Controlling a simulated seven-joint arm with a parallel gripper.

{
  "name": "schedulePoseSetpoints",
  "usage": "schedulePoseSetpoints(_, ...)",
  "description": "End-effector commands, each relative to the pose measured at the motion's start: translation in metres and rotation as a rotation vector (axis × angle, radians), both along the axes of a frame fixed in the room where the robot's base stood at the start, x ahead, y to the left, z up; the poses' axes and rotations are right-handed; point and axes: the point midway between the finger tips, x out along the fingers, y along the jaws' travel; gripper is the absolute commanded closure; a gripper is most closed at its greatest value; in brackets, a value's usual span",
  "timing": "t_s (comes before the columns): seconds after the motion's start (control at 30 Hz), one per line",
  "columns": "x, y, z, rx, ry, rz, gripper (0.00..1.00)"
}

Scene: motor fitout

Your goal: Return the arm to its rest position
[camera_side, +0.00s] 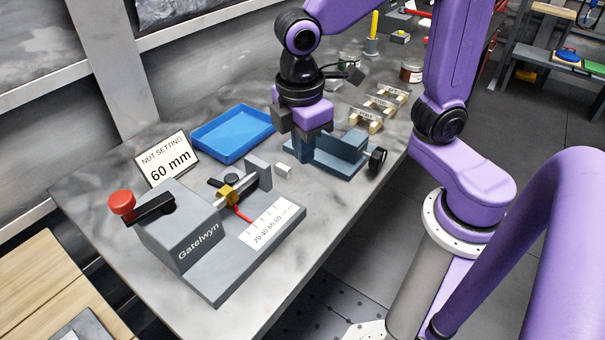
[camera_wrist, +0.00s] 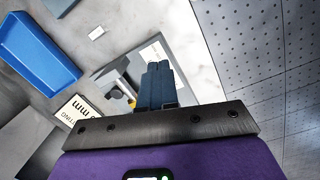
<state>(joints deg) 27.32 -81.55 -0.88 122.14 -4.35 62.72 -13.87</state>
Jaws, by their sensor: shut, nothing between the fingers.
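My gripper (camera_side: 303,150) hangs over the middle of the table, its fingers pointing down near a blue-grey vise-like block (camera_side: 343,150) with a black knob. From this angle I cannot tell how far apart they are. In the wrist view my gripper's two dark blue fingers (camera_wrist: 157,68) lie together with nothing between them. The grey Gatelwyn fixture (camera_side: 175,235) stands to the front left, with a red knob, a brass nut on a rod and a scale plate. It shows partly behind the fingers in the wrist view (camera_wrist: 180,62).
A blue tray (camera_side: 232,134) and a sign (camera_side: 167,160) reading "NUT SETTING 60 mm" stand behind the fixture. A small white block (camera_side: 283,171) lies near the fixture. Labelled holders (camera_side: 366,123), a jar (camera_side: 411,72) and a yellow-handled tool (camera_side: 374,28) are farther back. The table's front right is bare.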

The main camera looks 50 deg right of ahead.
Motion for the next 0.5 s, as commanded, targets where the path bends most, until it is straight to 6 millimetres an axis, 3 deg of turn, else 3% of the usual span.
schedulePoseSetpoints(0.3,-0.08,-0.058,-0.016,0.088,-0.006,-0.087,1.0)
schedulePoseSetpoints(0.5,-0.108,-0.078,-0.024,0.117,-0.003,-0.121,1.0)
